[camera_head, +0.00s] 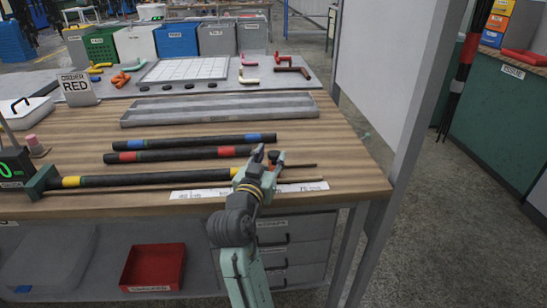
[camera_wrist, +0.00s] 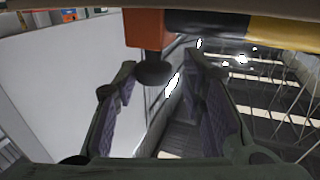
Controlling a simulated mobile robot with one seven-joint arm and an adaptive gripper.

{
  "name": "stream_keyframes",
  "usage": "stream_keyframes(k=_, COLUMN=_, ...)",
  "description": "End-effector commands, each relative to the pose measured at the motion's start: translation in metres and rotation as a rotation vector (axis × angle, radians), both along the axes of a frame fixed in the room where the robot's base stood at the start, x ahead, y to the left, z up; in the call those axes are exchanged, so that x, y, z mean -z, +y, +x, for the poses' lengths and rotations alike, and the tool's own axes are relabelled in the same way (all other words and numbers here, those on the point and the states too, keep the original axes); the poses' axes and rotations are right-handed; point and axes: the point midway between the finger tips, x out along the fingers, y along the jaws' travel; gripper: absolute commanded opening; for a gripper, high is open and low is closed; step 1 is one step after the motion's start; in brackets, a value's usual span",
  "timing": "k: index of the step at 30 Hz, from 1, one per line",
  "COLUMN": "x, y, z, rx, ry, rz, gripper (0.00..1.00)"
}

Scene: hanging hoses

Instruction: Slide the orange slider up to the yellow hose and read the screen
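The yellow hose (camera_head: 125,180), black with a yellow band, lies along the front of the table, its left end at a dark green block (camera_head: 40,183). A screen (camera_head: 12,171) at the far left shows a green 0, perhaps cut off. My gripper (camera_head: 265,157) is over the table's front right, near the hose's right end. In the wrist view it is open (camera_wrist: 160,72), with the dark knob (camera_wrist: 153,71) of the orange slider (camera_wrist: 146,28) between its fingers and gaps beside it. The yellow band (camera_wrist: 285,32) shows right of the slider.
A white scale strip (camera_head: 195,193) runs along the front edge. Red-banded (camera_head: 185,153) and blue-banded (camera_head: 200,141) hoses lie behind the yellow one. A long grey tray (camera_head: 220,108) and an ORDER RED sign (camera_head: 77,88) stand farther back. A grey post (camera_head: 400,160) rises at the right.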

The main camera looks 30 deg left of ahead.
Motion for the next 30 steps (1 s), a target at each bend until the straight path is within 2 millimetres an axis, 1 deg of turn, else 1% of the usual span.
stream_keyframes(k=1, x=0.000, y=0.002, z=-0.001, rx=-0.006, ry=0.000, rz=0.000, gripper=0.39)
stream_keyframes(k=4, x=0.000, y=0.002, z=-0.001, rx=-0.004, ry=0.000, rz=0.000, gripper=0.45)
stream_keyframes(k=5, x=0.000, y=0.001, z=-0.001, rx=-0.004, ry=0.000, rz=0.000, gripper=0.46)
stream_keyframes(k=12, x=0.000, y=0.000, z=0.000, rx=0.001, ry=-0.001, rz=0.000, gripper=0.46)
stream_keyframes(k=16, x=-0.001, y=-0.002, z=-0.007, rx=0.001, ry=-0.002, rz=0.000, gripper=0.46)
stream_keyframes(k=20, x=0.000, y=-0.006, z=-0.026, rx=-0.001, ry=0.000, rz=0.000, gripper=0.46)
stream_keyframes(k=27, x=0.000, y=-0.015, z=-0.078, rx=-0.005, ry=0.000, rz=0.000, gripper=0.46)
stream_keyframes(k=30, x=0.000, y=-0.019, z=-0.095, rx=-0.004, ry=0.001, rz=0.000, gripper=0.46)
